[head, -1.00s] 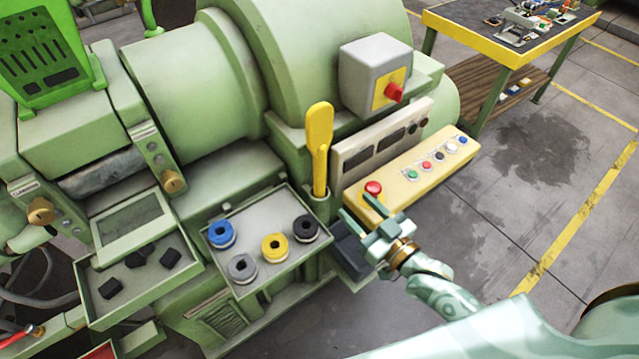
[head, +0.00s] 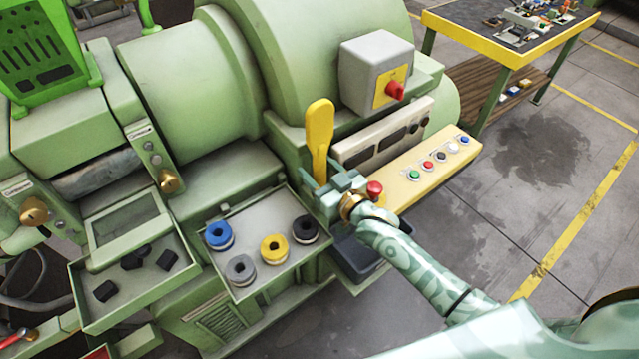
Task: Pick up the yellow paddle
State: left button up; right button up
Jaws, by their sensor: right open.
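The yellow paddle (head: 319,137) stands upright in the head view, on the green machine to the right of the tray with spools. Its broad upper part shows; its lower end is hidden behind my right gripper. My right gripper (head: 326,190) is open at the lower part of the paddle, with its fingers close to the shaft. I cannot tell whether the fingers touch it. My left gripper is not in view.
A tray (head: 240,293) holds blue, grey, yellow and black spools left of my right gripper. A yellow button panel (head: 400,192) and a grey box with a red knob (head: 366,72) stand to the right. A dark bin (head: 358,258) lies below the gripper.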

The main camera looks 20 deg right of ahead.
grip_shut()
jog(key=shift+r, duration=0.1)
